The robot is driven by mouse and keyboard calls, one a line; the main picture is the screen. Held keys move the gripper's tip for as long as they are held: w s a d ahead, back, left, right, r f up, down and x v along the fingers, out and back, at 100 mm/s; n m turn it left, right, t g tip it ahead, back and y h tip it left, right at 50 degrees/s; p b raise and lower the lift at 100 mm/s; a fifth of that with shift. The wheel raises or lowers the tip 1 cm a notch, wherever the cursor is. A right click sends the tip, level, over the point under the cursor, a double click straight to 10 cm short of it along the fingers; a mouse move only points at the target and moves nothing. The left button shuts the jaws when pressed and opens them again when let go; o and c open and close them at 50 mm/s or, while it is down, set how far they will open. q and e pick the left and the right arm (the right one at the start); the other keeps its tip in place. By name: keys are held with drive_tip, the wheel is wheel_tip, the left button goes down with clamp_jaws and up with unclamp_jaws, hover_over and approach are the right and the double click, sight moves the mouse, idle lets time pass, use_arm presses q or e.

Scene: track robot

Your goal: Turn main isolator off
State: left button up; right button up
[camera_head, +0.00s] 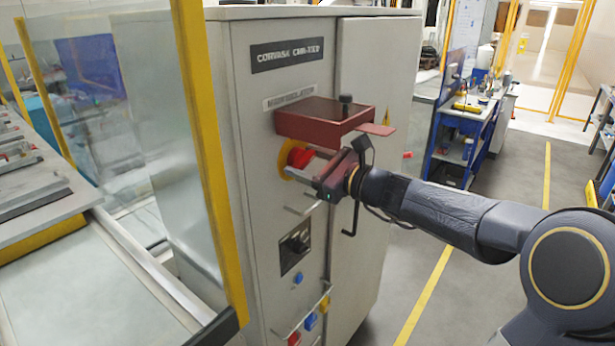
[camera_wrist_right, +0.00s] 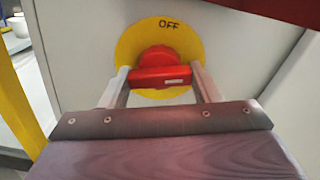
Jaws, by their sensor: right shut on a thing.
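The main isolator is a red rotary handle (camera_head: 300,158) on a yellow round plate (camera_head: 286,172), on the front of a grey cabinet. In the right wrist view the red handle (camera_wrist_right: 160,75) lies roughly level across the yellow plate (camera_wrist_right: 128,48), which reads "OFF" at its top. My right gripper (camera_head: 306,165) reaches in from the right. Its two fingers (camera_wrist_right: 162,88) are shut on the handle, one at each end. A dark red cover (camera_head: 320,118) is raised above the handle and hides part of it in the head view. My left gripper is not in view.
A yellow-edged clear guard (camera_head: 205,150) stands at the left. A blue workbench (camera_head: 465,130) is at the back right. The floor right of the cabinet is open.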

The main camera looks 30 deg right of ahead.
drive_tip(key=n+b, duration=0.3)
drive_tip(key=b, duration=0.1)
drive_tip(key=n+b, duration=0.8)
drive_tip(key=b, duration=0.1)
drive_tip(key=shift+f, duration=0.25)
drive_tip(key=shift+r+n+b, duration=0.25)
drive_tip(key=shift+n+b, duration=1.3)
drive_tip(key=shift+n, duration=0.25)
drive_tip(key=o, duration=0.7)
drive_tip(key=shift+d, duration=0.1)
drive_tip(key=shift+c, duration=0.2)
drive_tip(key=b+v, duration=0.1)
drive_tip(key=v, duration=0.6)
drive_tip(key=shift+s+d, duration=0.15)
drive_tip(key=shift+s, duration=0.2)
